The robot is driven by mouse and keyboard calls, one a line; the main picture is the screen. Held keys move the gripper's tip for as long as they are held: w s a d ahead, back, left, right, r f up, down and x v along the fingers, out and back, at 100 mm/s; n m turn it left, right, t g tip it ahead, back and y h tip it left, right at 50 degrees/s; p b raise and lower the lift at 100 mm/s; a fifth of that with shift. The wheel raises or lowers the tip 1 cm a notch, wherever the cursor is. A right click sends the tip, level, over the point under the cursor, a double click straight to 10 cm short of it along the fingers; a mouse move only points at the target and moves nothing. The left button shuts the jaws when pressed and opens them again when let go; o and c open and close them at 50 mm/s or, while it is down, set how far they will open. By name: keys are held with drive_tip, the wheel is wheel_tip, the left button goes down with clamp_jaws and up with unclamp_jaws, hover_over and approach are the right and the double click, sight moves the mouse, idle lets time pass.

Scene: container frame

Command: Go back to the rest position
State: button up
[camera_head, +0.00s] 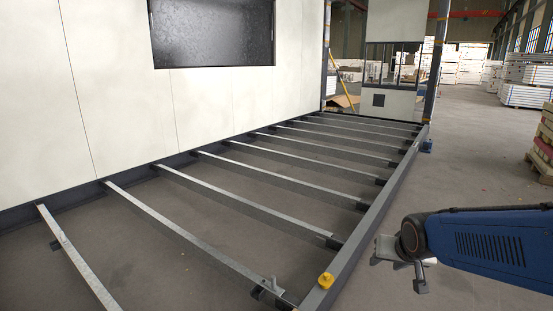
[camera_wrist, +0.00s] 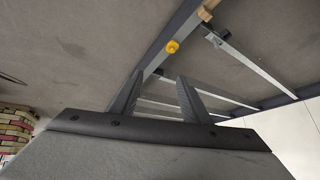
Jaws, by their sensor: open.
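My gripper (camera_wrist: 158,84) shows in the wrist view with its two dark fingers apart and nothing between them. In the head view my blue arm reaches in from the right, and its end hangs over open floor to the right of the frame's long side beam (camera_head: 372,222). The gripper is apart from the beam there. A small yellow piece (camera_head: 326,281) sits on the near end of the beam; it also shows in the wrist view (camera_wrist: 172,46), beyond the fingertips.
Several metal joists (camera_head: 190,229) cross the floor frame, with open gaps between them. A small grey clamp-like part (camera_head: 268,287) sits at the nearest joist's end. A white wall (camera_head: 110,90) stands at the left. Stacked goods (camera_head: 543,140) stand at the right.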

drive_tip(key=s+a+r+n+g, duration=0.1)
drive_tip(key=s+r, duration=0.3)
drive_tip(key=s, duration=1.6)
drive_tip(key=shift+s+n+g, duration=0.35)
drive_tip(key=shift+n+g, duration=0.35)
drive_tip(key=shift+n, duration=0.1)
